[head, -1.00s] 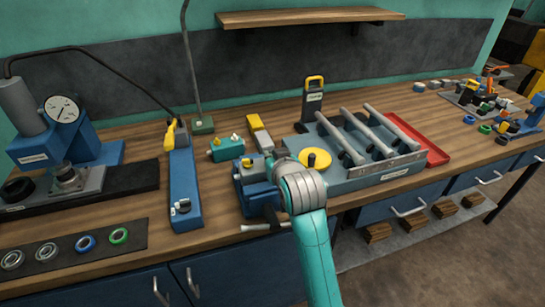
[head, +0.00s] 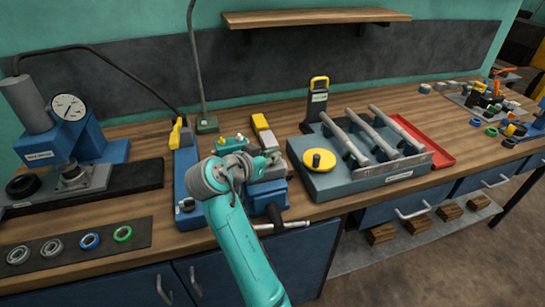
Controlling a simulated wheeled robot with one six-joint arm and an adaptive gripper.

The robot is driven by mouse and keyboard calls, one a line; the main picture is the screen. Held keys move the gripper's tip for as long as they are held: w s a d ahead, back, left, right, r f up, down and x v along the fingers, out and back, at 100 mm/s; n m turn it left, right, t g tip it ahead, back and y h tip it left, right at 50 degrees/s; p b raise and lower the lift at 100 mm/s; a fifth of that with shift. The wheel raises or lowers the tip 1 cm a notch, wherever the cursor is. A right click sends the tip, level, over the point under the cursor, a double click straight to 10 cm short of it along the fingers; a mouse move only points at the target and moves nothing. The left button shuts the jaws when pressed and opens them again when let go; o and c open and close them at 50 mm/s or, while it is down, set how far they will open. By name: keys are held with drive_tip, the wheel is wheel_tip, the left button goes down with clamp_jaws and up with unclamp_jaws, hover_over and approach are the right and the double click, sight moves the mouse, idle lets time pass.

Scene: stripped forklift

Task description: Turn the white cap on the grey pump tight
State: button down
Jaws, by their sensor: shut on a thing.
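My gripper (head: 266,161) is at the blue vise (head: 270,193) on the bench's front edge, reaching in from the left. Its fingers are small in the head view and close around something at the top of the vise, where the white cap seems to be. The cap is hidden by the fingers. A grey body (head: 274,172), likely the pump, shows just below the fingers in the vise jaws. I cannot make out its outline or how the cap sits on it.
A teal block with small fittings (head: 230,144) is behind my wrist. A fixture with a yellow knob (head: 319,160) is close on the right. The vise handle (head: 284,226) juts out at the front.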

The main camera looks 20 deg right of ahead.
drive_tip(key=m+g+h, duration=0.1)
drive_tip(key=m+g, duration=0.3)
drive_tip(key=w+m+g+h, duration=0.1)
drive_tip(key=m+g, duration=0.1)
drive_tip(key=g, duration=0.1)
drive_tip(key=shift+a+h, duration=0.2)
drive_tip(key=shift+h, duration=0.1)
drive_tip(key=shift+f+m, duration=0.1)
drive_tip(key=shift+m, duration=0.2)
drive_tip(key=c, duration=1.3)
unclamp_jaws()
drive_tip(key=shift+o, duration=0.2)
wheel_tip(320, 180, up, 10)
